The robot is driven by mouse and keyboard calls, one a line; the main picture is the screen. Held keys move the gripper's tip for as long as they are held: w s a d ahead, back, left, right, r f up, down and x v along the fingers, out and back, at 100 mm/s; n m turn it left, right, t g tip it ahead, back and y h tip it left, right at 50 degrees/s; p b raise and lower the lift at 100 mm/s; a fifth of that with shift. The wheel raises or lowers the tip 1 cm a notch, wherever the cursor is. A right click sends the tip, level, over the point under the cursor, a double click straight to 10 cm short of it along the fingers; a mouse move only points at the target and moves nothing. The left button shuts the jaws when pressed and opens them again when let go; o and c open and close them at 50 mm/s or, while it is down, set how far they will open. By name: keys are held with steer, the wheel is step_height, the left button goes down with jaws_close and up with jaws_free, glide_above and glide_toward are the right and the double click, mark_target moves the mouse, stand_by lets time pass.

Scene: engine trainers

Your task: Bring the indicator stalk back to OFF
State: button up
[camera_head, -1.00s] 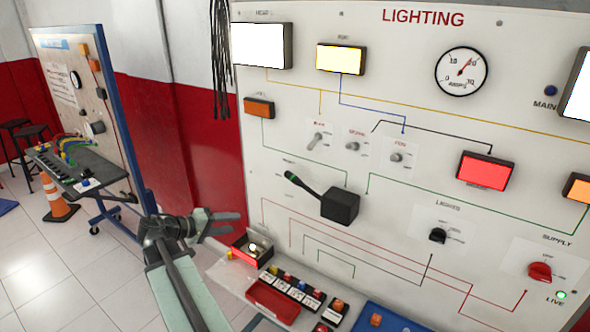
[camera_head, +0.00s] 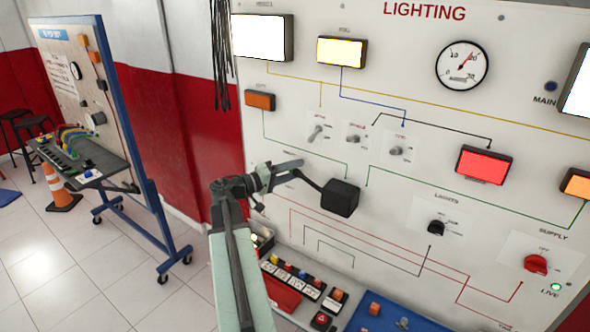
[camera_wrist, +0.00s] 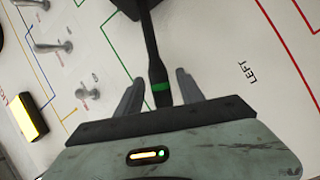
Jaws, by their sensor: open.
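The indicator stalk's black housing (camera_head: 341,198) is mounted on the white lighting board. Its thin black stalk (camera_head: 312,181) slants up and to the left from the housing, and my gripper hides its tip. My gripper (camera_head: 297,172) is at the stalk's outer end. In the wrist view the stalk (camera_wrist: 153,45), with a green band, runs between the two open fingers of my gripper (camera_wrist: 159,78). Gaps show on both sides, so the fingers are not closed on it. A LEFT label (camera_wrist: 249,72) is printed on the board to the right of the stalk.
The lighting board (camera_head: 400,265) carries small toggle switches (camera_head: 356,137) above the stalk, a black rotary knob (camera_head: 437,235) and a red supply knob (camera_head: 536,264) to the right. A shelf below holds boxes and a blue tray (camera_head: 385,318). Open floor lies to the left.

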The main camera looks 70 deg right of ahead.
jaws_close()
stand_by(1.4)
